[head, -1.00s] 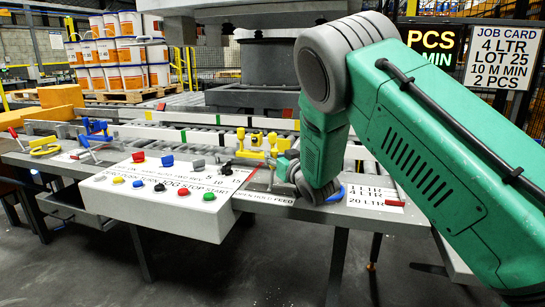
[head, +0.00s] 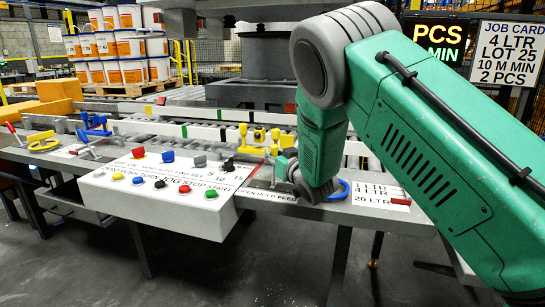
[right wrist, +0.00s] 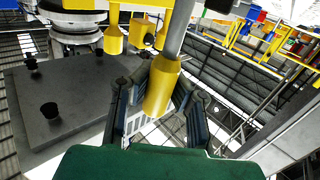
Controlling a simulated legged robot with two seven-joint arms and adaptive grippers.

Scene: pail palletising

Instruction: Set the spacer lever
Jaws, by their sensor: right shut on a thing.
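In the right wrist view my right gripper (right wrist: 156,105) is shut on a yellow lever knob (right wrist: 163,88). The knob sits on the end of a thick grey rod (right wrist: 181,28). The label plate (head: 378,191) reading 1 LTR, 4 LTR, 20 LTR lies just right of my wrist. The job card (head: 502,55) reads 4 LTR, LOT 25, 10 M MIN, 2 PCS. My left gripper is not in view.
A white console (head: 165,198) with coloured buttons and switches stands left of my wrist. Yellow fittings (head: 259,134) stand behind the gripper. A blue ring handle (head: 340,190) is close to my wrist. A red handle (head: 400,201) lies by the label plate. Stacked pails (head: 124,45) stand far left.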

